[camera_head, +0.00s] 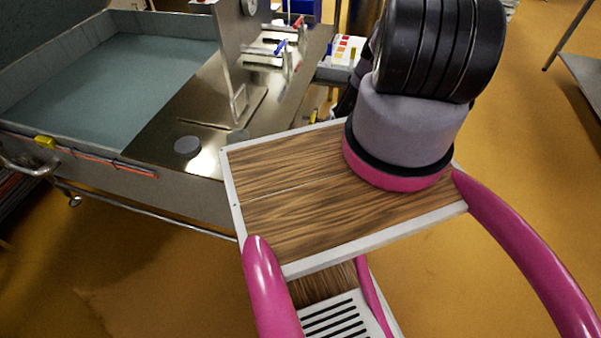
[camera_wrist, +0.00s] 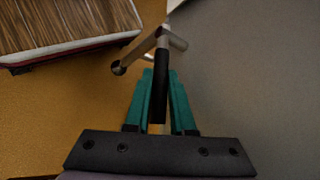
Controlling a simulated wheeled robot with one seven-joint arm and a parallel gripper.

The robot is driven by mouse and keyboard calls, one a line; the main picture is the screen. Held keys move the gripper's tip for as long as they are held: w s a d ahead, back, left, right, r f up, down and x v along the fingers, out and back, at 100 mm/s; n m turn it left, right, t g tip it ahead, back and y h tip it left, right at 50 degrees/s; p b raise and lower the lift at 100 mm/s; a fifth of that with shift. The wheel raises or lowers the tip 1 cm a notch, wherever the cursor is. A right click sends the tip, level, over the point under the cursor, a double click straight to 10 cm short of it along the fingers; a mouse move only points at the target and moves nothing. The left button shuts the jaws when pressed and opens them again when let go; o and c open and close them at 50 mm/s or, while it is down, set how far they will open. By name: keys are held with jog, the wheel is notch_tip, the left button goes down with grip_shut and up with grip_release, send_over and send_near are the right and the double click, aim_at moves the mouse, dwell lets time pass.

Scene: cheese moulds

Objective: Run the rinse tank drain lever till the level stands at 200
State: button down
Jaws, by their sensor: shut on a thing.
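In the wrist view my gripper (camera_wrist: 160,76) has its two teal fingers on either side of the black grip of a lever (camera_wrist: 161,88) and is shut on it. The lever's bare metal arm runs up to a grey pipe joint with a round end at the left. My gripper and the lever do not show in the head view. No level scale or number at 200 can be read in either view.
A large metal vat (camera_head: 62,165) with blue-green contents stands at the left of the head view. A steel bench (camera_head: 190,105) beside it bears clamps. A plain grey surface (camera_wrist: 260,70) fills the wrist view's right. Yellow floor (camera_head: 530,150) lies open at the right.

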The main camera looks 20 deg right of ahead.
jog(key=shift+s+f, duration=0.1)
jog(key=shift+f, duration=0.05)
dwell(0.3)
jog(key=c, duration=1.1)
grip_release()
jog(key=shift+o, duration=0.2)
jog(key=v, duration=0.7)
jog(key=shift+d, duration=0.2)
